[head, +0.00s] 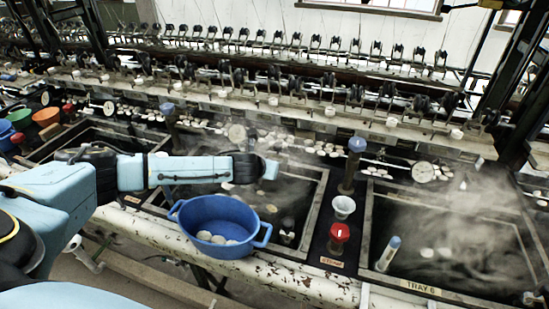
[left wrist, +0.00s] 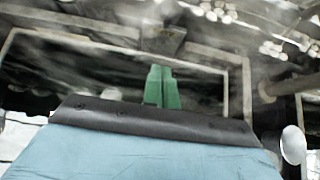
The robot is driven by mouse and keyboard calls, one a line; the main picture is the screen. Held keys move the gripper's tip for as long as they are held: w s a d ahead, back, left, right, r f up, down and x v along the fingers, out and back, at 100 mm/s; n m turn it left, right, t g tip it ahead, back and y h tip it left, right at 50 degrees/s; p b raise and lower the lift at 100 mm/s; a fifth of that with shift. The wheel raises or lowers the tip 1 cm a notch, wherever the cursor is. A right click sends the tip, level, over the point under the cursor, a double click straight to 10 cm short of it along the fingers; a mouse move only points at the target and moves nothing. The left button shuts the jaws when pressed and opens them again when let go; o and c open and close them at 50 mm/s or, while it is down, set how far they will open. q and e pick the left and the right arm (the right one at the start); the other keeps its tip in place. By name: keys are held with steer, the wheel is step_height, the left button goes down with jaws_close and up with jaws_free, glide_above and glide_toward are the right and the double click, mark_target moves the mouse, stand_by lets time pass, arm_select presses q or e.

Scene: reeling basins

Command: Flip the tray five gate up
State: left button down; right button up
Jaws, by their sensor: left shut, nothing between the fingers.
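The middle basin (head: 318,205), left of the one labelled TRAY 6 (head: 420,287), holds dark water under steam. A small dark fitting with a pale top (head: 288,230) stands at its front right corner; I cannot tell if it is the tray five gate or how it is set. My left arm reaches in from the left, and its gripper (head: 268,170) is over this basin, above and left of the fitting. In the left wrist view its green fingers (left wrist: 162,75) are together and empty, above the basin. My right gripper is not in view.
A blue tub (head: 216,213) with white cocoons hangs at the basin's front edge, below my left arm. A red knob (head: 339,233), a white cup (head: 343,206) and a blue-topped post (head: 355,160) stand between the basins. Reeling gear (head: 330,95) lines the back.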

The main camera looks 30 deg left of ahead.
mark_target(277, 155)
arm_select(q)
steer(key=w+f, duration=0.1)
steer(key=w, duration=0.1)
steer(key=w+a+f+b, duration=0.1)
steer(key=w, duration=0.2)
steer(key=w+a+f+b, duration=0.1)
steer(key=w, duration=0.1)
steer(key=shift+w+f, duration=0.2)
steer(key=shift+w, duration=0.15)
steer(key=shift+d+r, duration=0.1)
steer(key=shift+r, duration=0.45)
